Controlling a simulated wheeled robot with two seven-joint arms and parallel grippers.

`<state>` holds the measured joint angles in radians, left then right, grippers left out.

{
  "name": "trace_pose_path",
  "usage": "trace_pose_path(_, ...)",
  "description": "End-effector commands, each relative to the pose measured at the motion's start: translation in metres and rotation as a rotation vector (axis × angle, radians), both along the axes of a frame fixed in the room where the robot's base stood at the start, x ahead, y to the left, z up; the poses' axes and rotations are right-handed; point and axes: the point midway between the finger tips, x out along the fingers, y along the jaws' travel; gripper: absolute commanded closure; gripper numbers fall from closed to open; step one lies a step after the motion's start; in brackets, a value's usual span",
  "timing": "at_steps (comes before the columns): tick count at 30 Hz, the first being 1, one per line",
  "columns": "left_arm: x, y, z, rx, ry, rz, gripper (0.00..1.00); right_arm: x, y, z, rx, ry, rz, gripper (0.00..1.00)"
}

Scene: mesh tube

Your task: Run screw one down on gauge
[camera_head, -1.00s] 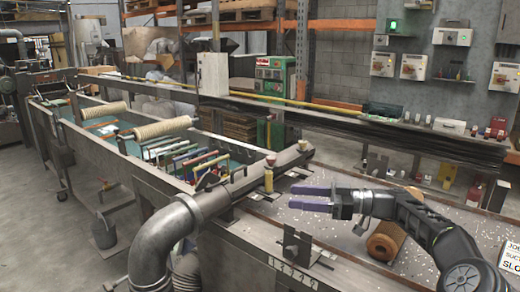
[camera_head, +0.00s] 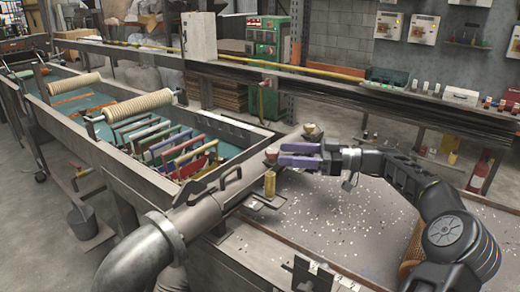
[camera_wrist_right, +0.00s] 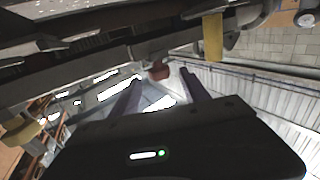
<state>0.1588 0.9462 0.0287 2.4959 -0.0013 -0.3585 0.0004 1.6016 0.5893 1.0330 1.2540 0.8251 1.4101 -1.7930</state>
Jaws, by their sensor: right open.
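My right gripper (camera_head: 281,154) is open, with two purple fingers pointing left. A small red-brown screw knob (camera_head: 271,155) is right by its fingertips in the head view. In the right wrist view, a red-brown knob (camera_wrist_right: 159,72) appears between and just beyond the fingertips (camera_wrist_right: 161,82); contact cannot be told. A second brown knob (camera_head: 310,129) stands farther back, behind the fingers. The gauge is not clearly identifiable; the knobs stand along a grey metal pipe and beam (camera_head: 213,208). My left gripper is not in view.
A yellow post (camera_head: 269,185) stands just below the near knob. Yellow pieces also show in the right wrist view (camera_wrist_right: 213,38). A speckled bench top (camera_head: 335,215) lies under my right arm. A trough with coloured bars (camera_head: 185,155) is to the left.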

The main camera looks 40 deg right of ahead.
Motion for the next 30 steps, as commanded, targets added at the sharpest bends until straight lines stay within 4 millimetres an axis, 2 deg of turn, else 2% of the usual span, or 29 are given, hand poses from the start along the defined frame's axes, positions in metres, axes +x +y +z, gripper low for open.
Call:
trace_pose_path(8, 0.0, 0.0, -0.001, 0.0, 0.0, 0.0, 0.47, 0.005, 0.005, -0.001, -0.001, 0.001, 0.003, 0.47)
trace_pose_path(14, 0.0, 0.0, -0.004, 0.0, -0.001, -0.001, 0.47, 0.018, 0.02, 0.0, -0.002, 0.001, 0.004, 0.47)
trace_pose_path(22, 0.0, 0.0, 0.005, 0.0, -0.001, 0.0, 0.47, 0.047, 0.048, 0.002, 0.001, -0.001, 0.002, 0.47)
trace_pose_path(30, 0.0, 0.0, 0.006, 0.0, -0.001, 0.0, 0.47, 0.055, 0.056, 0.0, 0.001, -0.001, 0.0, 0.47)
